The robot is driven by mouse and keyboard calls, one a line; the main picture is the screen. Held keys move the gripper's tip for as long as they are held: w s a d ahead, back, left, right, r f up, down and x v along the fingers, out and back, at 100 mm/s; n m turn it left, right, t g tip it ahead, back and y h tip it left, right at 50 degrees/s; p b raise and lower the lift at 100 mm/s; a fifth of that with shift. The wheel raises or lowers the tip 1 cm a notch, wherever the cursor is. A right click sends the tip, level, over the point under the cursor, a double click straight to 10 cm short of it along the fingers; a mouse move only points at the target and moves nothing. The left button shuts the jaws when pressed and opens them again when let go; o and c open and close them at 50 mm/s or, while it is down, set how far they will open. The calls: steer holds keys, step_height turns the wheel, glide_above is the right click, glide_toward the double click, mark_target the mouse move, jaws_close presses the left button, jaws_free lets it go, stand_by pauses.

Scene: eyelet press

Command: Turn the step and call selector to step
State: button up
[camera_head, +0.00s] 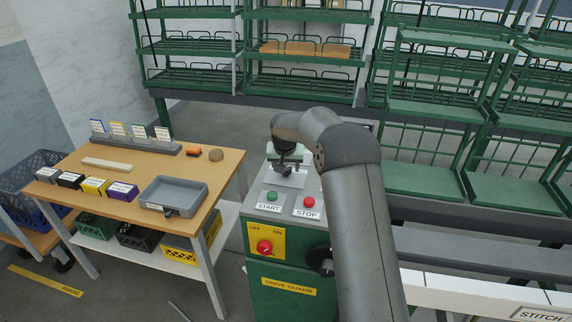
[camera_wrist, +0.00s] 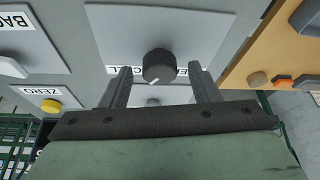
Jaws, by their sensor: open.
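The selector (camera_wrist: 158,65) is a round black knob on a light grey plate in the wrist view. Its white pointer mark faces the lower side of the picture, slightly left. Upside-down lettering beside it is partly covered by a finger; it seems to end in "CALL". My gripper (camera_wrist: 160,72) is open, with one finger on each side of the knob and a visible gap at both. I cannot tell how deep the fingers reach along it. In the head view my gripper (camera_head: 286,168) is over the top of the green machine, and my wrist hides the selector there.
The machine panel has a green START button (camera_head: 272,196), a red STOP button (camera_head: 309,201) and a red switch (camera_head: 264,246) on yellow. A yellow ZERO knob (camera_wrist: 51,105) is near my gripper. A wooden table (camera_head: 128,208) with a grey tray (camera_head: 174,195) stands left; green racks stand behind.

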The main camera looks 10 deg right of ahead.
steer(key=c, duration=1)
steer(key=shift+n, duration=0.3)
steer(key=n, duration=0.1)
steer(key=n+y+b, duration=0.1)
steer(key=n, duration=0.1)
steer(key=shift+d+n+y, duration=0.2)
steer(key=shift+n+y, duration=0.1)
steer(key=n+y, duration=0.1)
steer(key=n, duration=0.2)
steer(key=shift+d+n, duration=0.1)
steer(key=shift+n, duration=0.2)
steer(key=n+y, duration=0.1)
steer(key=n, duration=0.2)
steer(key=n+g+y+p, duration=0.1)
steer(key=n, duration=0.2)
steer(key=shift+w+g, duration=0.15)
steer(key=shift+g, duration=0.15)
